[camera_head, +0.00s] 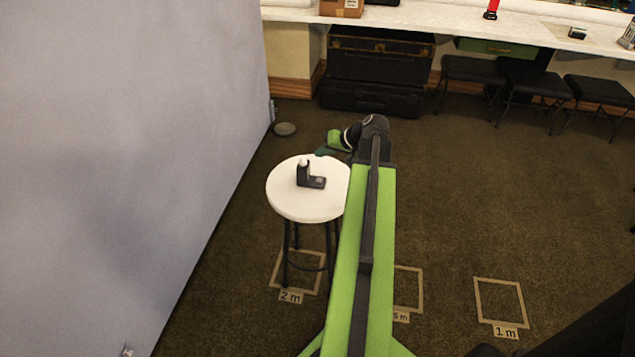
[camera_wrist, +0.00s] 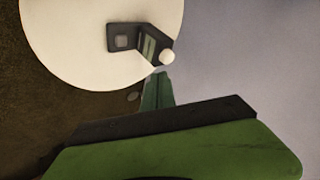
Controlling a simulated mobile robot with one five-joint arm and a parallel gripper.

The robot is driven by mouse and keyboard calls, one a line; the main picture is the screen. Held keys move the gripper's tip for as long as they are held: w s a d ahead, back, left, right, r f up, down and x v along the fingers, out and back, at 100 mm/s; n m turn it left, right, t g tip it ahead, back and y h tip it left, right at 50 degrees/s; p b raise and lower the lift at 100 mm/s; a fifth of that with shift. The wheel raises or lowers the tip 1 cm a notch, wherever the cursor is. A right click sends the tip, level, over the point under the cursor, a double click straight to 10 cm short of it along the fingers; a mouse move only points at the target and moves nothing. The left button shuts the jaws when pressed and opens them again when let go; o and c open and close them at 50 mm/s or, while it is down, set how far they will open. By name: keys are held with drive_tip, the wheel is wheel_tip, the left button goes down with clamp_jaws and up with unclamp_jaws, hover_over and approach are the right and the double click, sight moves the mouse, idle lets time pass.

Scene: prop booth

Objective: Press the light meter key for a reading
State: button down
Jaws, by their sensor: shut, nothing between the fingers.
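The light meter (camera_head: 310,177) is a small dark device with a white ball on top, standing on a round white stool (camera_head: 290,202). In the wrist view the light meter (camera_wrist: 137,42) shows a square grey key (camera_wrist: 122,41) on its flat foot, near the middle of the stool top (camera_wrist: 70,50). My gripper (camera_head: 325,152) is beyond the stool's far right edge in the head view, apart from the meter. In the wrist view my gripper's dark green fingers (camera_wrist: 157,90) are shut and empty, reaching up near the stool's rim beside the white ball.
A grey wall panel (camera_head: 130,130) stands close on the left. Taped floor squares, one marked 2 m (camera_head: 290,296), lie around the stool. Black cases (camera_head: 375,75) and black stools (camera_head: 540,80) stand under a white counter (camera_head: 430,18) at the back. The carpet on the right is mostly clear.

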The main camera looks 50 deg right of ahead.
sight(321, 181)
wheel_tip(321, 181, down, 9)
drive_tip(key=b, duration=0.8)
drive_tip(key=shift+b, duration=0.3)
drive_tip(key=shift+r, duration=0.1)
idle(1.1)
drive_tip(key=shift+w+f+b, duration=0.15)
drive_tip(key=shift+f+b, duration=0.25)
drive_tip(key=shift+f+b, duration=0.4)
idle(0.6)
drive_tip(key=shift+r+p, duration=0.85)
